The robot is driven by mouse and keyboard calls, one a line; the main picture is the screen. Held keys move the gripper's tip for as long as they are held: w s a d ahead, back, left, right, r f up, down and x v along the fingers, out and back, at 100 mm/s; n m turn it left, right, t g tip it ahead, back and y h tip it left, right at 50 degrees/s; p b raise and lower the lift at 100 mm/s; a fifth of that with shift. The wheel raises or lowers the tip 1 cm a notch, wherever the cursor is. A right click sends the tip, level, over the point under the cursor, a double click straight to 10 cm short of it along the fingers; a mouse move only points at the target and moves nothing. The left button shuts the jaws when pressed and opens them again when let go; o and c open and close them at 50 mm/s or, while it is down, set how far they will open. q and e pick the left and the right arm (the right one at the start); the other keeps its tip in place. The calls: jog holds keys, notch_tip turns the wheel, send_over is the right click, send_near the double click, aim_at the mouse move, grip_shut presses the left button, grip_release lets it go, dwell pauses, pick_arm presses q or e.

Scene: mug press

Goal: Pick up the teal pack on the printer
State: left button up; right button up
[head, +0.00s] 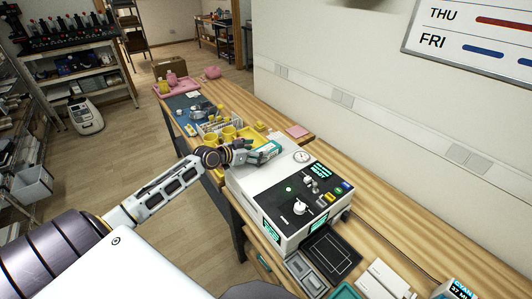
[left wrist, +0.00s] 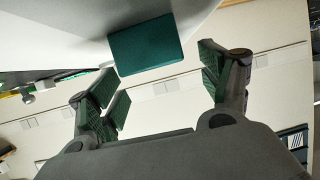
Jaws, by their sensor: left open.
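The teal pack (head: 266,152) lies at the far left end of the top of the white and black printer (head: 290,196). My left gripper (head: 246,146) is beside the pack's left end in the head view, with its fingers close to it. In the left wrist view my left gripper (left wrist: 165,85) is open, and the teal pack (left wrist: 147,46) shows ahead, in the space between the fingers and nearer the left one. No finger is clearly closed on it. Whether a finger touches it, I cannot tell. My right gripper is not in view.
The printer's top carries a round dial (head: 302,156), knobs and buttons. Yellow mugs (head: 229,132) and a yellow tray stand on the bench behind the pack. A pink note (head: 297,131) lies near the wall. Dark trays (head: 330,252) lie in front of the printer.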

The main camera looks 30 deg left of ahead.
aim_at(266, 149)
pick_arm(q)
jog(key=shift+w, duration=0.25)
dwell(0.3)
jog(key=shift+p+x, duration=0.55)
jog(key=shift+x, duration=1.95)
jog(key=shift+d+r, duration=0.1)
jog(key=shift+d, duration=0.1)
jog(key=shift+c, duration=0.2)
jog(key=c, duration=1)
jog(key=shift+c, duration=0.2)
